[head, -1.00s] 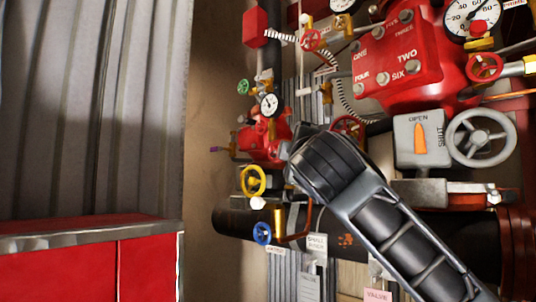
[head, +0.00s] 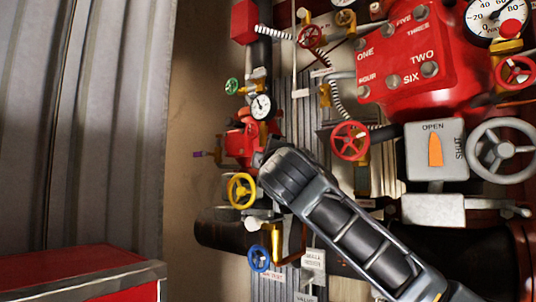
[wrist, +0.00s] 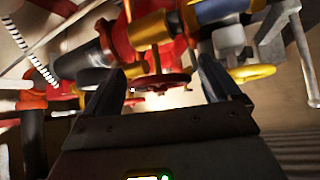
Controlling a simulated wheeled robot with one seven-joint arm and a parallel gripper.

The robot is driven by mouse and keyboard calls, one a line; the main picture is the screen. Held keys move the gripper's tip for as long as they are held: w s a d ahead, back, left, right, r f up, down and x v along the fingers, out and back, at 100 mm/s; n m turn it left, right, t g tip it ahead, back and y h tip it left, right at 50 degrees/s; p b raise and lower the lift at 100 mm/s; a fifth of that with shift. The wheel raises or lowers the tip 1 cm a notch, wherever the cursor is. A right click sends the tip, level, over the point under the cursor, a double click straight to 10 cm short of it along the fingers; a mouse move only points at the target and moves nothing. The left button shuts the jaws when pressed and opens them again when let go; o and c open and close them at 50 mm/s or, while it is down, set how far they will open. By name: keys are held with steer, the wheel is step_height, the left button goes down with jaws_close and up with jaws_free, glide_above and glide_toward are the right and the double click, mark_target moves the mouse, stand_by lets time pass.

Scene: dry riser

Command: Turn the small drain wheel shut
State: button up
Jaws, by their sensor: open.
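Several small handwheels are in the head view: a yellow one (head: 242,190), a blue one (head: 259,258), a green one (head: 232,86) and a red one (head: 350,141). I cannot tell for sure which is the drain wheel. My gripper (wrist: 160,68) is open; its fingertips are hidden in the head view. In the wrist view, a red wheel (wrist: 160,79), nearly edge-on, shows between the fingers, apparently beyond them. A yellow wheel (wrist: 252,73) is right of the right finger.
A large red valve body (head: 415,60), gauges (head: 261,107), a grey OPEN/SHUT box (head: 435,150) and a big grey handwheel (head: 503,150) crowd the right. Dark pipes run below. A red cabinet (head: 80,285) stands lower left before a grey curtain (head: 80,120).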

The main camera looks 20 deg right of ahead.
steer(key=shift+w+d+r, duration=0.1)
steer(key=shift+w, duration=0.4)
steer(key=c, duration=1)
steer(key=shift+o, duration=0.2)
steer(key=m+t+b, duration=0.1)
steer(key=b, duration=0.2)
steer(key=shift+m+h, duration=0.3)
steer(key=shift+h, duration=0.1)
steer(key=o, duration=1)
steer(key=shift+c, duration=0.2)
